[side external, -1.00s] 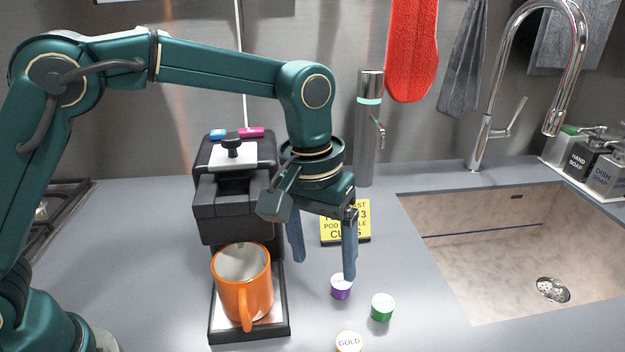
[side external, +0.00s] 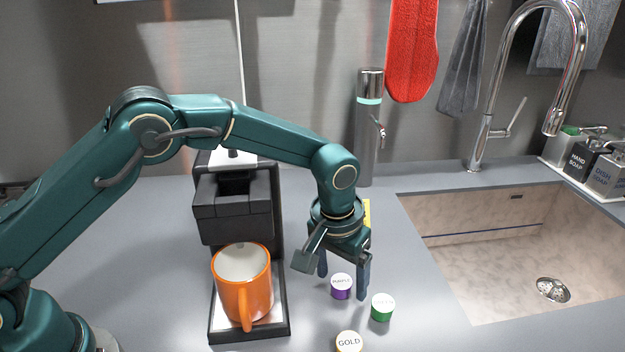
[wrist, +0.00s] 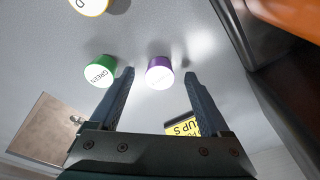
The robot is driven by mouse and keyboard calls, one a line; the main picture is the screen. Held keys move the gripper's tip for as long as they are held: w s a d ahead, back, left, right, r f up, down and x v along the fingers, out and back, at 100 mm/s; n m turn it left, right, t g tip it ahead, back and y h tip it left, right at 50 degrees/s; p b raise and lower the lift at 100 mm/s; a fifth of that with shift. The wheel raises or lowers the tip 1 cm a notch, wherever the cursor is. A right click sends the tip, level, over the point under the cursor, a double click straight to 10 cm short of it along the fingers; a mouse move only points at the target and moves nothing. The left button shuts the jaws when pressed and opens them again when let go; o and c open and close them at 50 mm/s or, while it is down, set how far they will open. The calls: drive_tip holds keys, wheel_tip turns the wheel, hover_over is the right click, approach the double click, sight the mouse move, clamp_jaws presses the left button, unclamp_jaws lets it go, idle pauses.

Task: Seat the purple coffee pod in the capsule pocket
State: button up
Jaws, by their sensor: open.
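The purple coffee pod (side external: 341,287) stands upright on the grey counter, its white lid up. In the wrist view the purple pod (wrist: 160,72) sits between and just beyond the fingertips. My gripper (side external: 343,284) is open and empty, low over the counter at the pod, its fingers to either side in the picture; in the wrist view my gripper (wrist: 159,75) shows both fingers apart. I cannot tell whether a finger touches the pod. The black coffee machine (side external: 235,212) stands to the left; the capsule pocket (side external: 234,180) appears as a dark recess at its top.
A green pod (side external: 382,307) and a gold pod (side external: 349,342) stand close by. An orange mug (side external: 243,285) sits on the machine's tray (side external: 283,318). A yellow sign (side external: 367,212) is mostly hidden behind my gripper. The sink (side external: 500,250) lies to the right.

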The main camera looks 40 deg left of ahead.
drive_tip(key=shift+c, duration=0.3)
clamp_jaws()
